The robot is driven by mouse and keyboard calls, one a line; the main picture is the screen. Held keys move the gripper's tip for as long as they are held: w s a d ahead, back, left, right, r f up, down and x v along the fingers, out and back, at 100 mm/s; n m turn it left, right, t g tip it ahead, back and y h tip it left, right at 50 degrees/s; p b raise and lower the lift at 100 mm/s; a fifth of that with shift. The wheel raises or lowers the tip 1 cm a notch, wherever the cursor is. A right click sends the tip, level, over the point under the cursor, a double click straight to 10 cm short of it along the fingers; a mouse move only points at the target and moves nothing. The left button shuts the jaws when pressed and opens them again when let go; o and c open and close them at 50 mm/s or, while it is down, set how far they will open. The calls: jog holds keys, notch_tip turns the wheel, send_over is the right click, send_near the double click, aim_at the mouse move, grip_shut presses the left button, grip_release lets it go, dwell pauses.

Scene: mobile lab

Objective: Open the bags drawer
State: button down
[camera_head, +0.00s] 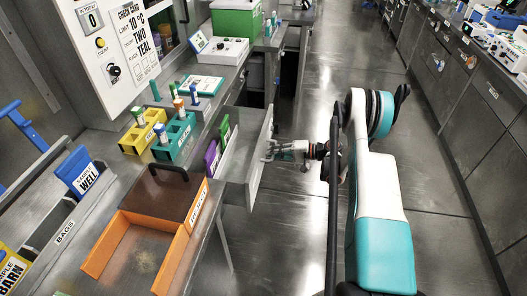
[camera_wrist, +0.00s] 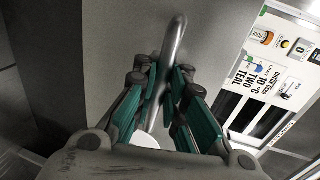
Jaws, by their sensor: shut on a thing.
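A grey drawer (camera_head: 232,158) stands pulled out from the counter in the head view, with a purple item (camera_head: 212,157) and a green item (camera_head: 224,132) inside. No label is readable on its front. My gripper (camera_head: 272,150) is at the outer face of this drawer. In the wrist view, my gripper (camera_wrist: 160,72) is shut on a metal bar handle (camera_wrist: 176,42), one finger on each side. A label reading BAGS (camera_head: 64,232) is on the edge of a separate grey compartment at the left, which holds a blue bag (camera_head: 82,172) marked WELL.
An orange open box (camera_head: 108,246), a yellow rack (camera_head: 140,140) and a teal rack (camera_head: 174,138) stand on the counter. A white control panel (camera_head: 112,45) is above. The floor (camera_head: 320,80) in the aisle is clear; grey cabinets (camera_head: 470,110) line the right.

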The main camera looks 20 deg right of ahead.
jog(key=shift+v, duration=0.95)
jog(key=shift+d+f, duration=0.1)
jog(key=shift+f, duration=0.05)
jog(key=c, duration=1.7)
grip_release()
jog(key=shift+o, duration=0.2)
jog(key=v, duration=1.2)
